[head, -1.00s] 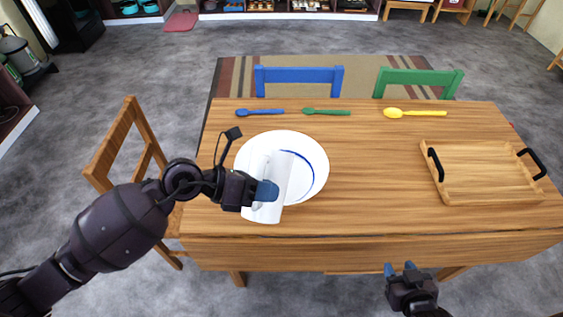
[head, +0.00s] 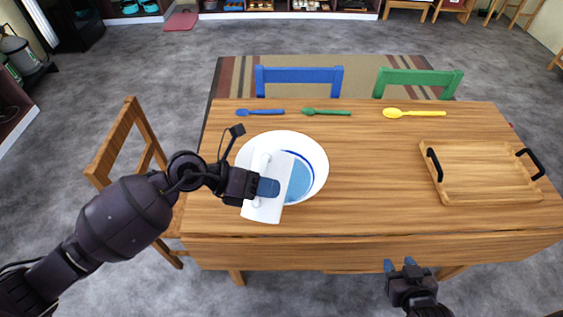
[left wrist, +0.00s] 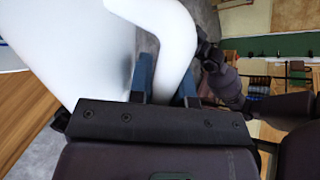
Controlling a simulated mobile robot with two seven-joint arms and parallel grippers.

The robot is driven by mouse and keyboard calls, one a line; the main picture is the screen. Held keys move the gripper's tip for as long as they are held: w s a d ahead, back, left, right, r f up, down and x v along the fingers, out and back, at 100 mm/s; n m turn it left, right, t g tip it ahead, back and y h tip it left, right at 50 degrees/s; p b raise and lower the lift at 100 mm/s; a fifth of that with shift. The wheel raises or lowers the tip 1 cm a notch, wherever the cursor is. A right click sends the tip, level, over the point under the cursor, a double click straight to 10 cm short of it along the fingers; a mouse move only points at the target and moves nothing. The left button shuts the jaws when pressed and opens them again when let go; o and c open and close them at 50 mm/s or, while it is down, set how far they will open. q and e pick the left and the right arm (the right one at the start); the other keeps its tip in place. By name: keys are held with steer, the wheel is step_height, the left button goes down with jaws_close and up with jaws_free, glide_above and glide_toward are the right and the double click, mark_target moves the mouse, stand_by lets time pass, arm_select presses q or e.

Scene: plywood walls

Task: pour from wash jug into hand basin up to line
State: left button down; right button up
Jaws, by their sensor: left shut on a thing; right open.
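The white wash jug (head: 266,208) is held tilted over the near left part of the white hand basin (head: 316,152) in the head view. My left gripper (head: 268,188) is shut on the jug's handle; the left wrist view shows the white handle (left wrist: 170,50) between its fingers. Blue water (head: 299,180) shows in the basin, beside a dark blue line on its inner wall. The jug hides the left part of the basin and the stream, if any. My right gripper (head: 400,266) is open and empty, in front of the table's near edge.
Blue (head: 260,112), green (head: 326,112) and yellow (head: 414,113) spoons lie along the far side of the wooden table (head: 370,180). A wooden tray (head: 482,172) with black handles sits at the right. The table's middle is clear.

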arm_select(q)
steer(key=shift+w+r, duration=0.1)
steer(key=shift+w+r, duration=0.1)
stand_by(0.6)
steer(key=shift+w+d+n, duration=0.1)
steer(key=shift+w+n, duration=0.05)
steer(key=shift+n, duration=0.15)
stand_by(0.4)
steer(key=shift+r+g+y+p, duration=0.1)
steer(key=shift+g+y+p, duration=0.2)
steer(key=shift+p, duration=0.05)
steer(key=shift+w, duration=0.15)
stand_by(0.5)
steer(key=shift+w+d, duration=0.1)
steer(key=shift+w, duration=0.05)
steer(key=shift+n, duration=0.3)
